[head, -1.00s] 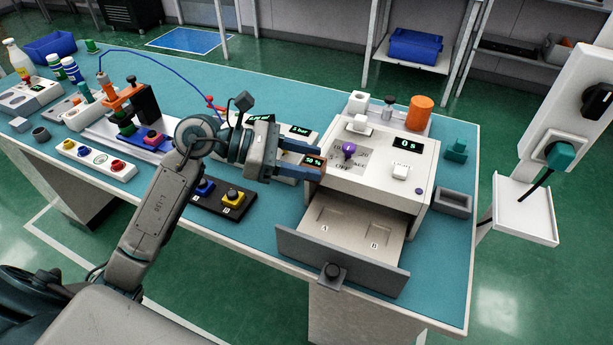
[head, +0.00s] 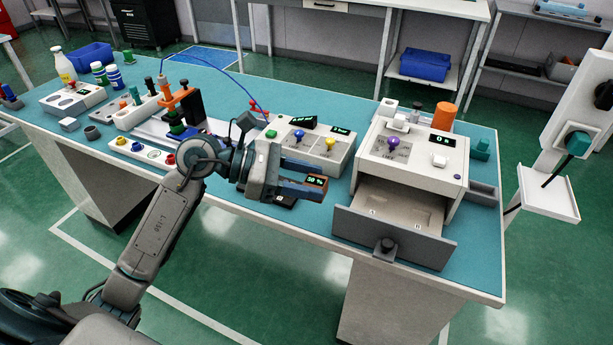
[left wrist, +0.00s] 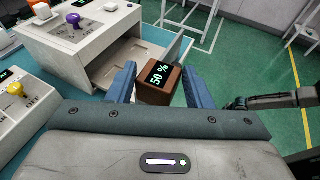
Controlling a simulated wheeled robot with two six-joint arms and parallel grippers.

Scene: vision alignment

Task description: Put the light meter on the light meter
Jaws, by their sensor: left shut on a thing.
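The light meter, a small brown block with a green "50 %" display (left wrist: 158,80), is between the blue fingers of my left gripper (head: 317,190). The gripper is shut on it, and it also shows in the head view (head: 316,181). My left gripper holds it near the bench's front edge, left of the open drawer (head: 392,236). In the left wrist view the meter is upright between the fingertips (left wrist: 155,87), with its display facing up. I cannot make out a second light meter.
A white box with a purple knob (head: 393,141) stands above the open grey drawer. A white panel with blue and yellow knobs (head: 327,142) is behind my gripper. A black button panel beneath my gripper is mostly hidden. An orange cylinder (head: 444,116) stands at the back right.

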